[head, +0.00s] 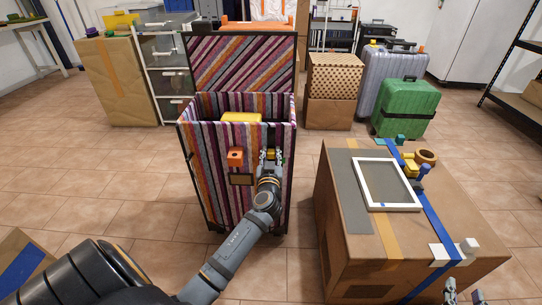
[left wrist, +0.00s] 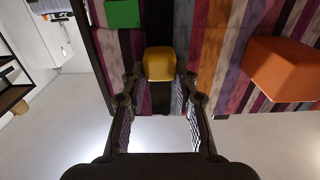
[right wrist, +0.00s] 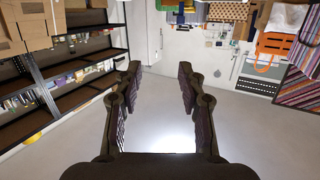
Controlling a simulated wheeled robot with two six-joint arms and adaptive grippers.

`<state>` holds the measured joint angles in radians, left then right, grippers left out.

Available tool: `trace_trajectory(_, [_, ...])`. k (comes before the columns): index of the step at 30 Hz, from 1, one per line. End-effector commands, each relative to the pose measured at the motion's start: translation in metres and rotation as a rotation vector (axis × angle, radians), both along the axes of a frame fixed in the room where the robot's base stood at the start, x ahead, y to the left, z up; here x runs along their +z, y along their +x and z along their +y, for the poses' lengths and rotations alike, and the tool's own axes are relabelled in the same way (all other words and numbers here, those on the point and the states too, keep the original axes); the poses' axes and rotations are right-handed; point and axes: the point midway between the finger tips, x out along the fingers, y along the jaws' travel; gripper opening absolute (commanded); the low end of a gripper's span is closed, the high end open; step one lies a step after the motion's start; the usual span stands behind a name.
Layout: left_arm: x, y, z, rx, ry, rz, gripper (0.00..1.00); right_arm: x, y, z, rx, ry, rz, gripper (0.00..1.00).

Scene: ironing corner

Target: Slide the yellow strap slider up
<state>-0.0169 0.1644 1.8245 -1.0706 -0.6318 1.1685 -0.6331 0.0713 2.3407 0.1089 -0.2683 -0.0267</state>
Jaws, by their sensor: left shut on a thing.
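The yellow strap slider (left wrist: 160,63) is a small block on the front of a striped open-lidded case (head: 212,190). My left gripper (head: 270,154) is at the right part of that front. An orange slider (head: 235,157) sits to the left in the head view and also shows in the left wrist view (left wrist: 285,70). A green slider (left wrist: 122,14) is on the other side of the yellow one. My right gripper (right wrist: 157,80) is open and empty, low at the right of the head view (head: 463,294).
A cardboard box (head: 350,245) at the right carries a white-framed panel (head: 387,185), a blue strap and small blocks. A green suitcase (head: 407,108) and stacked boxes (head: 333,85) stand behind. A yellow item (head: 241,118) lies inside the striped case. Tiled floor at left is free.

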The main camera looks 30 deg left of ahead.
Motion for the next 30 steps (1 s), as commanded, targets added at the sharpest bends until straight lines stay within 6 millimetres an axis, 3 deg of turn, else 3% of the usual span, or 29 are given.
trace_trajectory(5, [0.006,0.000,0.000,-0.001,0.002,-0.002,0.00,-0.021,-0.007,0.001,0.003,0.002,0.086,0.40])
trace_trajectory(14, [0.008,0.001,0.000,-0.001,0.003,-0.005,0.00,-0.023,-0.007,0.001,0.003,0.002,0.094,0.40])
trace_trajectory(15, [0.008,0.001,0.000,-0.001,0.004,-0.006,0.30,-0.023,-0.007,0.001,0.003,0.002,0.094,0.40])
trace_trajectory(20, [0.007,0.000,0.000,-0.001,0.002,-0.003,0.52,-0.023,-0.007,0.001,0.003,0.002,0.093,0.40])
trace_trajectory(30, [0.005,-0.002,-0.002,-0.001,0.001,-0.001,0.53,-0.023,-0.007,0.001,0.003,0.002,0.092,0.40])
